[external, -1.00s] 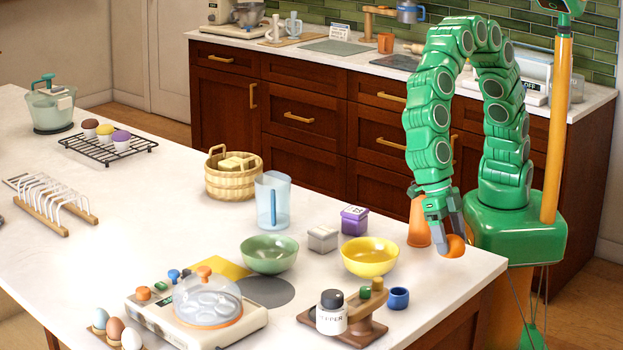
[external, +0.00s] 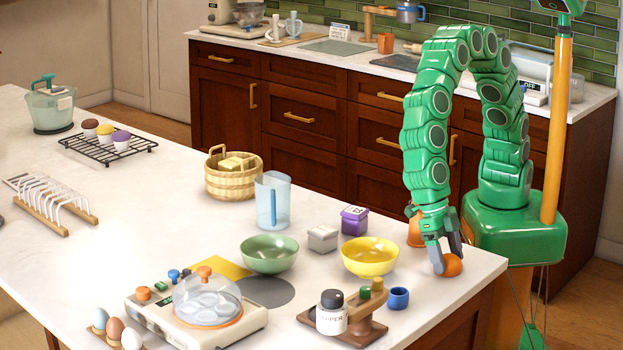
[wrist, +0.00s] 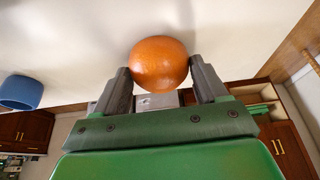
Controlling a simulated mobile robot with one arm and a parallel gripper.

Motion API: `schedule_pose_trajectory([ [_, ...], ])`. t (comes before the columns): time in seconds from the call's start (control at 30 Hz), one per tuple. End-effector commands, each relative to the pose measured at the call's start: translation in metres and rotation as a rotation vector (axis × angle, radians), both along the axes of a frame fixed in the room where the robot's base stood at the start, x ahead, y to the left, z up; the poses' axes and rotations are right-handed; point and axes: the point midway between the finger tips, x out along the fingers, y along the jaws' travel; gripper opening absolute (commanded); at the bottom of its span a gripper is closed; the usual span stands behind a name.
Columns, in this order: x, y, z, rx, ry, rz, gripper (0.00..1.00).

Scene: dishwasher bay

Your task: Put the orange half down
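The orange half (external: 452,266) is a rounded orange piece at the right end of the white counter, low at the counter top. I cannot tell whether it touches the surface. My gripper (external: 444,262) points down with its grey fingers on either side of it. In the wrist view the orange half (wrist: 159,64) sits between the fingertips of my gripper (wrist: 160,72), and both fingers appear to press its sides.
An orange cup (external: 414,228) stands just behind my gripper. A yellow bowl (external: 370,262) and a small blue cup (external: 398,298) are to the left. The wooden stand (external: 360,326) is in front. The counter's right edge (external: 490,276) is close by.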

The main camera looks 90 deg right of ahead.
Motion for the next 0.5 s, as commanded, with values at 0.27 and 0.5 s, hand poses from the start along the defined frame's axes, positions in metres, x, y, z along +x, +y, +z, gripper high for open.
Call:
schedule_pose_trajectory([
  [0.27, 0.0, 0.0, 0.0003, 0.0, 0.0, 0.0, 0.97],
  [0.5, 0.0003, -0.0001, 0.0032, 0.0, -0.001, 0.001, 0.97],
])
